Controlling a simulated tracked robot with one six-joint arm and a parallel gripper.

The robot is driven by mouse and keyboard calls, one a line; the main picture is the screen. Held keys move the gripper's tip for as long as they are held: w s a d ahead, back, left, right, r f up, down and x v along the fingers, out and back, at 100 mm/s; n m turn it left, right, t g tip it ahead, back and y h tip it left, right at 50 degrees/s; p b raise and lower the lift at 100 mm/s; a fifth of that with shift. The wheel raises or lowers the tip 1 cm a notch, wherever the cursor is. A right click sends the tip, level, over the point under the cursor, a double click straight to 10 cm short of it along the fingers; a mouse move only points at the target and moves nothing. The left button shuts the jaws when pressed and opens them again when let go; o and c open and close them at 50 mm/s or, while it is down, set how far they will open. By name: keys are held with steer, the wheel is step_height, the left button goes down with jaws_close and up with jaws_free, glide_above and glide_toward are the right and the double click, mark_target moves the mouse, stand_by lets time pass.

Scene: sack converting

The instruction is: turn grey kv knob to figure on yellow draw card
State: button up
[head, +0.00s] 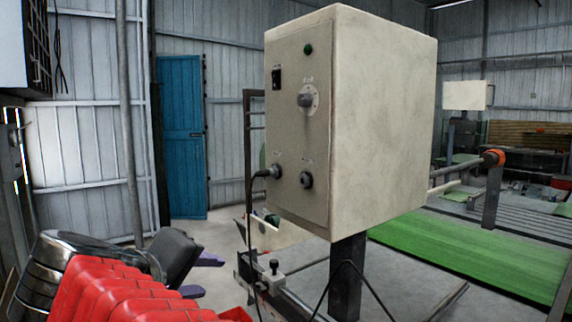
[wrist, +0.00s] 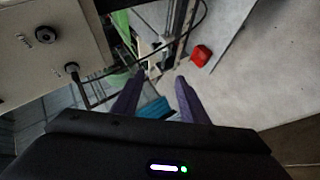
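The grey kV knob (head: 306,99) sits on a round pale dial plate on the front of a cream control box (head: 385,110). Its pointer setting is too small to read. My gripper (head: 206,275) is low and left of the box, apart from it, with purple fingers spread. In the wrist view my gripper (wrist: 160,75) is open, with nothing held between the fingers. The cream box (wrist: 40,75) shows at upper left there, with its lower sockets; the knob is not visible in that view. I see no yellow draw card in either view.
A black plug (head: 272,171) with a hanging cable sits low on the box face, beside a round black socket (head: 306,180). A black switch (head: 277,78) and green lamp (head: 308,49) are above. A red object (wrist: 200,55) shows near the rails.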

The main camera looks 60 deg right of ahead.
mark_target(301, 101)
steer(key=s+d+r+m+g+h, duration=0.1)
steer(key=d+r+m+g+h, duration=0.1)
steer(key=r, duration=0.6)
steer(key=s+d+r+m+g+h, duration=0.1)
steer(key=s+r+m+g+h, duration=0.1)
steer(key=r, duration=0.7)
steer(key=s+d+r+m+g+h, duration=0.2)
steer(key=r+g+h, duration=0.1)
steer(key=r, duration=0.5)
steer(key=shift+d+r+m+h, duration=0.2)
steer(key=shift+d+m+h, duration=0.15)
steer(key=shift+h, duration=0.35)
steer(key=shift+s, duration=0.15)
steer(key=shift+x, duration=6.85)
steer(key=shift+c, duration=0.4)
jaws_close()
